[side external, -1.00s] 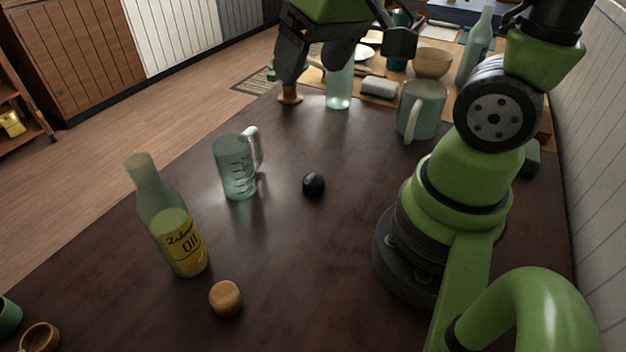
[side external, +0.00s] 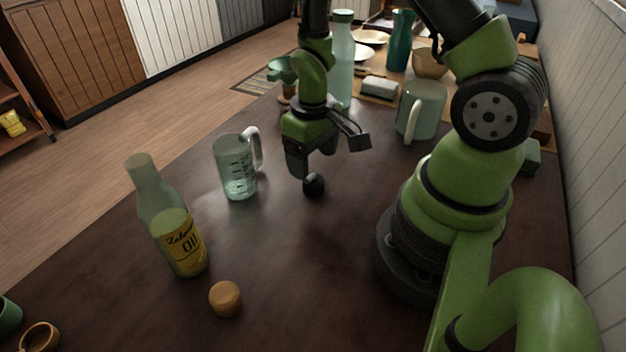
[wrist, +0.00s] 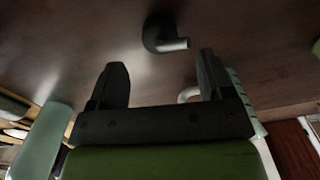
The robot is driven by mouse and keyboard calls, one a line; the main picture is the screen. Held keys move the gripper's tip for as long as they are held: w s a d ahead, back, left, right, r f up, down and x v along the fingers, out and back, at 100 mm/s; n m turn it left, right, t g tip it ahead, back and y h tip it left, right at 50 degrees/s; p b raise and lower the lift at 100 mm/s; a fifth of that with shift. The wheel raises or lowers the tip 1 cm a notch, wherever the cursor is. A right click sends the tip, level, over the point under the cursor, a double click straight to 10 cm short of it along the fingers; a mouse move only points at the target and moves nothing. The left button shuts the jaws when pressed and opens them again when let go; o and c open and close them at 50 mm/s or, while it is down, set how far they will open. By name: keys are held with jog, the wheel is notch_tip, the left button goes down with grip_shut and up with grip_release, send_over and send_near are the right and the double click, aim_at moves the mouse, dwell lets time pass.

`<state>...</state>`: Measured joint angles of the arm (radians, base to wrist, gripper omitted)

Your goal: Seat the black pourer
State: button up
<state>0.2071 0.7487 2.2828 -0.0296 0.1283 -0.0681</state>
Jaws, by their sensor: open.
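The black pourer (side external: 314,186) lies on the dark table, right of the glass measuring jug. In the wrist view the pourer (wrist: 157,32) shows a rounded black body and a short pale metal tube, just beyond my fingertips. My gripper (side external: 311,168) is open and empty, pointing down close by the pourer; one finger overlaps it in the side view. In the wrist view the gripper (wrist: 162,60) has a wide gap between its fingers. A clear bottle of yellow oil (side external: 180,235), labelled OIL, stands upright at the left front, with no pourer in it.
The measuring jug (side external: 237,168) stands close left of my gripper. A tan cap (side external: 226,299) lies at the front. A grey-green mug (side external: 421,110) and pale bottle (side external: 343,60) stand behind. The table between pourer and tan cap is clear.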

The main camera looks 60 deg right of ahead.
aim_at(313, 179)
jog(key=shift+f, duration=2.9)
jog(key=c, duration=0.8)
